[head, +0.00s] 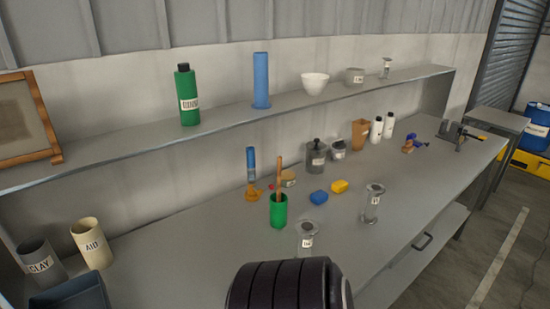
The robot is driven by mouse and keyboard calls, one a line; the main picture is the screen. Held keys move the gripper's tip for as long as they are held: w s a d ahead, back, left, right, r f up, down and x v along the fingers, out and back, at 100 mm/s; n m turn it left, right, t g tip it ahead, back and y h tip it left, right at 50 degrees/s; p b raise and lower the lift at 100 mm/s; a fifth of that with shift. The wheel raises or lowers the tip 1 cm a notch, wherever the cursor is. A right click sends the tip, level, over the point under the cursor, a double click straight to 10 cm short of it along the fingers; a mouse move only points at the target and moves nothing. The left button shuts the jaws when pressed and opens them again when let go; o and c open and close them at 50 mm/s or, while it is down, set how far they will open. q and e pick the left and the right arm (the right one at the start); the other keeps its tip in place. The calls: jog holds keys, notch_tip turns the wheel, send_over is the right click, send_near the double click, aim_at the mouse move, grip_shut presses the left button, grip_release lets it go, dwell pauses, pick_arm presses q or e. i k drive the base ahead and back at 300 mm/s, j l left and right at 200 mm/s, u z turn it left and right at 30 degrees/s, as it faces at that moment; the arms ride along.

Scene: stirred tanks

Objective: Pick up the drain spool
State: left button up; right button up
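Several grey flanged spool-shaped pieces with small white labels show in the head view. One spool (372,203) stands upright near the bench's front edge, right of centre. Another spool (306,238) stands nearer to me, left of the first, its lower end close to a black ribbed part at the bottom of the view. A smaller spool (386,68) stands on the upper shelf at the right. The labels are too small to read, so I cannot tell which is the drain spool. Neither of my grippers is in view.
The grey bench (185,255) is clear at its left middle. Two labelled cylinders, clay (42,262) and aid (92,246), stand at left.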

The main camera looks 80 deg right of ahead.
aim_at(307, 229)
jog(key=i+z, duration=0.15)
jog(key=z, duration=1.6)
